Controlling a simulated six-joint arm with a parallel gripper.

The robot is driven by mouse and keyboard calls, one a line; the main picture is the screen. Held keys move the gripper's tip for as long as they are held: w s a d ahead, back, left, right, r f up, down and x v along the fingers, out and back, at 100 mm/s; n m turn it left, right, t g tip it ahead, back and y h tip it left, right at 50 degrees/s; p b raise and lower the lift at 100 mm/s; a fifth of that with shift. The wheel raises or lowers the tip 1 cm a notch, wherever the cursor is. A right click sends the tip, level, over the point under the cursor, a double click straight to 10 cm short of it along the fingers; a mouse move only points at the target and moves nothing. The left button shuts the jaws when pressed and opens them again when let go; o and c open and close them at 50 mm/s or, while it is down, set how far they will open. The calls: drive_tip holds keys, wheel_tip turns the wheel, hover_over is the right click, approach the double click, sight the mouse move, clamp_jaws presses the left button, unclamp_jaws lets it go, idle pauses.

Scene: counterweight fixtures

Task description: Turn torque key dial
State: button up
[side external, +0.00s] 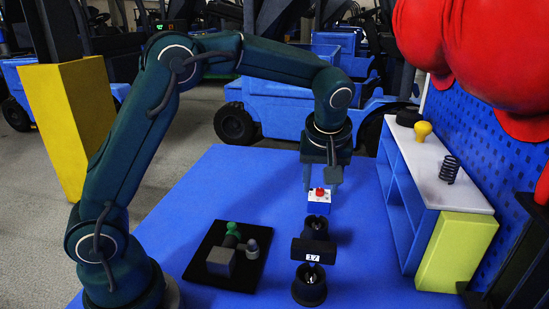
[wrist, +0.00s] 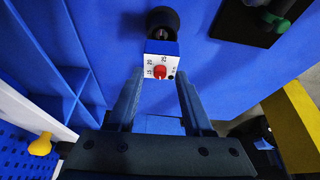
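The torque key dial is a red knob (side external: 319,192) on the white face of a small blue box (side external: 318,208), on the blue table behind a black fixture. In the wrist view the red knob (wrist: 160,72) sits on the white face, with printed numbers such as 15, 20 and 25 around it. My gripper (side external: 320,186) points down over the box. Its two fingers are apart in the wrist view (wrist: 160,80), and the knob lies between the fingertip lines with nothing visibly clamped. I cannot tell whether a finger touches the box.
A black fixture (side external: 313,249) labelled 17 stands in front of the box. A black tray (side external: 208,273) with grey and green parts lies at left. A shelf (side external: 440,180) at right carries a yellow knob (side external: 423,130) and a black spring (side external: 449,168).

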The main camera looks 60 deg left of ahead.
drive_tip(key=v, duration=0.5)
idle(0.4)
drive_tip(key=shift+r, duration=0.1)
drive_tip(key=s+a+r+m+t+h, duration=0.1)
drive_tip(key=s+a+r+m+t, duration=0.1)
drive_tip(key=s+r, duration=0.6)
drive_tip(key=s+d+f+m+h, duration=0.2)
drive_tip(key=s+d+f+m, duration=0.1)
drive_tip(key=s+f+m, duration=0.4)
drive_tip(key=s+f, duration=0.2)
drive_tip(key=s, duration=0.2)
drive_tip(key=shift+f+m+t, duration=0.25)
drive_tip(key=shift+m+t, duration=0.05)
